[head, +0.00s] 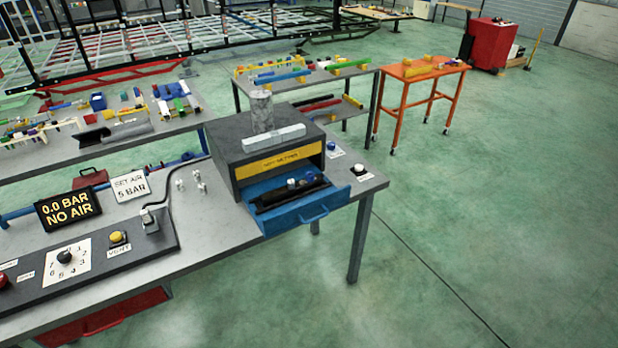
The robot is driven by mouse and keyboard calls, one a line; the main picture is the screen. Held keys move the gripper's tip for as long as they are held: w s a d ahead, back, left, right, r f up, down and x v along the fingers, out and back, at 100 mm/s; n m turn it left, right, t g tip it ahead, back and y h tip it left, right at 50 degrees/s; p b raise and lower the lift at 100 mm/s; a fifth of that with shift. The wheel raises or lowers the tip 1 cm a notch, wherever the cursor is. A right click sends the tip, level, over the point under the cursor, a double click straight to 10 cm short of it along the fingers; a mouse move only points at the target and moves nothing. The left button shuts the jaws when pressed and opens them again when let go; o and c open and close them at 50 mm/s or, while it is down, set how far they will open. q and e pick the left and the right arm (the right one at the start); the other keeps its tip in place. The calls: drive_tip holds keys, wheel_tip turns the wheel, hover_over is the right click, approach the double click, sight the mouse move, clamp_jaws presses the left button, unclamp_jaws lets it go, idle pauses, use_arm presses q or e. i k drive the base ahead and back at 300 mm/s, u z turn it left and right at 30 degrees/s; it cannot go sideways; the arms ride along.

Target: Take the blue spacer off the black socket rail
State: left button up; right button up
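The black socket rail (272,203) lies in the open blue drawer (290,220) of the dark grey cabinet, in the head view. Light round pieces stand on the rail. A small blue piece (310,178), which looks like the blue spacer, sits among them towards the rail's right end. It is too small to tell exactly how it sits on the rail. Neither of my grippers is in view.
A pale bar (274,138) and a mottled grey cylinder (262,110) stand on the cabinet. A blue knob (331,146) and a white knob (359,168) are on the bench to its right. A control panel (95,268) fills the bench's left.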

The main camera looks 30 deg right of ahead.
sight(309, 175)
drive_tip(key=u, duration=0.05)
drive_tip(key=k, duration=1.15)
drive_tip(key=z, duration=1)
drive_tip(key=i, duration=0.85)
drive_tip(key=z, duration=0.55)
drive_tip(key=i, duration=0.9)
drive_tip(key=u, duration=0.8)
drive_tip(key=i, duration=0.65)
drive_tip(key=u, duration=0.8)
